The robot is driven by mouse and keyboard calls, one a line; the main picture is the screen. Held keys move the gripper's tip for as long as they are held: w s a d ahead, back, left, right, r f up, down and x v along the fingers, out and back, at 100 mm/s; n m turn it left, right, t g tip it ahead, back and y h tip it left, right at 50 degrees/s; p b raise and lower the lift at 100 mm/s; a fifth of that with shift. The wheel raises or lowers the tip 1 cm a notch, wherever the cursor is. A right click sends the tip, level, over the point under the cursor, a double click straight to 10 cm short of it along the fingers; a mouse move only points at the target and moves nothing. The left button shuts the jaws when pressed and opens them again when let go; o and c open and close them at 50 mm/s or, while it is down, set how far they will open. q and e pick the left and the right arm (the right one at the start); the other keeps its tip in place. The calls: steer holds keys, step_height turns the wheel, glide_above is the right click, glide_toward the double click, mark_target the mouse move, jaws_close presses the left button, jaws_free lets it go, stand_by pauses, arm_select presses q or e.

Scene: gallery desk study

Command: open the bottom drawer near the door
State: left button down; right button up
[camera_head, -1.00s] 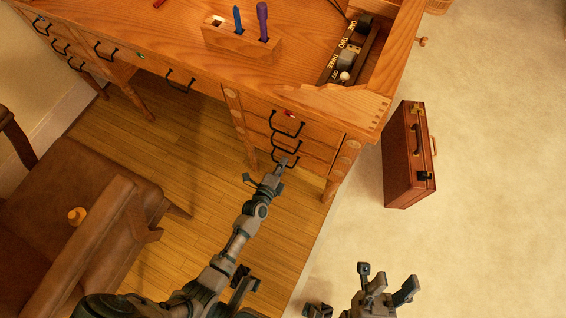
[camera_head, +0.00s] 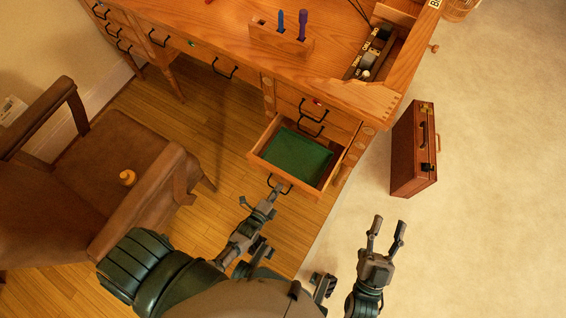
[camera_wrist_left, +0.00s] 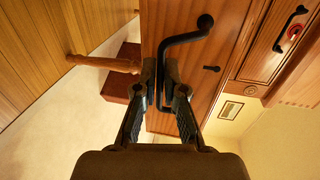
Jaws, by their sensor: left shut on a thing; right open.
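The bottom drawer (camera_head: 262,160) of the desk's right-hand stack is pulled out, and its green-lined inside (camera_head: 297,157) shows. My left gripper (camera_head: 274,189) is shut on the drawer's black handle (camera_head: 286,186) at its front. In the left wrist view the fingers (camera_wrist_left: 168,85) close around the black handle (camera_wrist_left: 183,38), with the wooden drawer front behind and a small keyhole to the right. My right gripper (camera_head: 386,232) is open and empty, over the pale carpet right of the drawer.
The wooden desk (camera_head: 340,30) has closed drawers above the open one. A brown leather chair (camera_head: 110,170) stands at left. A red-brown briefcase (camera_head: 405,150) stands right of the desk.

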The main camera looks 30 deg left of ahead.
arm_select(q)
steer(key=s+p, duration=0.1)
steer(key=s, duration=0.7)
steer(key=shift+a+f, duration=0.15)
steer(key=shift+f, duration=0.05)
arm_select(e)
steer(key=shift+w+f+n+g+h, duration=0.1)
steer(key=shift+w+f+g, duration=0.2)
steer(key=shift+f+g, duration=0.45)
steer(key=shift+w+f+n+g+h, duration=0.1)
steer(key=shift+w+f+g, duration=0.15)
steer(key=shift+f+g, duration=0.5)
steer(key=shift+w+f+n+g+h, duration=0.1)
steer(key=shift+w+f+g, duration=0.2)
steer(key=shift+f+g, duration=0.45)
steer(key=shift+f, duration=0.1)
arm_select(q)
steer(key=c, duration=1.2)
jaws_free()
steer(key=shift+c, duration=0.2)
steer(key=shift+w, duration=0.1)
arm_select(e)
steer(key=shift+w, duration=0.1)
arm_select(q)
steer(key=shift+r, duration=0.1)
steer(key=s+r, duration=0.2)
steer(key=s, duration=0.9)
steer(key=shift+s+a+p, duration=0.25)
steer(key=shift+s+p, duration=0.05)
steer(key=shift+s, duration=0.1)
